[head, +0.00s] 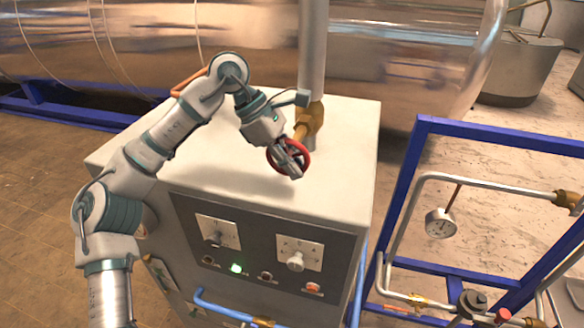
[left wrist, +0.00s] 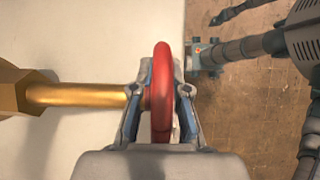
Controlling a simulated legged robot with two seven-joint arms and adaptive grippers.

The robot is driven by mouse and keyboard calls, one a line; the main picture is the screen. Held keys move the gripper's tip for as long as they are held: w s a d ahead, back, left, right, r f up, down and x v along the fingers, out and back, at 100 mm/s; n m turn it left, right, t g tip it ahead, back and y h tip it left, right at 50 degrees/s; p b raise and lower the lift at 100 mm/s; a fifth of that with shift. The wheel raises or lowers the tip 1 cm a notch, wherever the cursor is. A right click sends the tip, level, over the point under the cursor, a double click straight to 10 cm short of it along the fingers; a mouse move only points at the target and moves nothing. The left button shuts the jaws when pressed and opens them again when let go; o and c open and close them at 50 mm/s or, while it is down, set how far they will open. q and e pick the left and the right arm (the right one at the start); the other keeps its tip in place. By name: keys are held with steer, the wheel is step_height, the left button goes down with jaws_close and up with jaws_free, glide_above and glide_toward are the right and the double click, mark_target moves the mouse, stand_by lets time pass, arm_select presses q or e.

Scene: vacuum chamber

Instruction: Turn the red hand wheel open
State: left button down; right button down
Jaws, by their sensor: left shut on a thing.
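The red hand wheel (head: 306,158) sits on the brass valve (head: 309,122) on the pipe above the white cabinet. My left gripper (head: 290,160) reaches in from the upper left and is shut on the wheel. In the left wrist view the red wheel (left wrist: 161,95) stands edge-on between the two fingers of my left gripper (left wrist: 161,90). The brass stem (left wrist: 75,95) runs from the wheel to the valve body at the left. The far part of the wheel is partly hidden by the fingers in the head view. My right gripper is not in view.
The white cabinet (head: 240,175) has a dark front panel with knobs and a lit green button (head: 236,268). A vertical grey pipe (head: 312,50) rises from the valve. A blue frame (head: 405,190) with pipes and a gauge (head: 440,223) stands at the right.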

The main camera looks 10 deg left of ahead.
arm_select(q)
steer(key=h+b, duration=0.2)
steer(key=h, duration=0.1)
steer(key=shift+d+r, duration=0.1)
steer(key=shift+r, duration=0.05)
steer(key=shift+d+r+h+b, duration=0.1)
steer(key=shift+r+h+b, duration=0.2)
steer(key=shift+h+b, duration=0.5)
steer(key=shift+r, duration=0.1)
steer(key=c, duration=1.2)
jaws_free()
steer(key=shift+w, duration=0.1)
steer(key=shift+o, duration=0.2)
steer(key=v, duration=1.2)
steer(key=shift+w+a+f, duration=0.2)
steer(key=shift+f, duration=0.15)
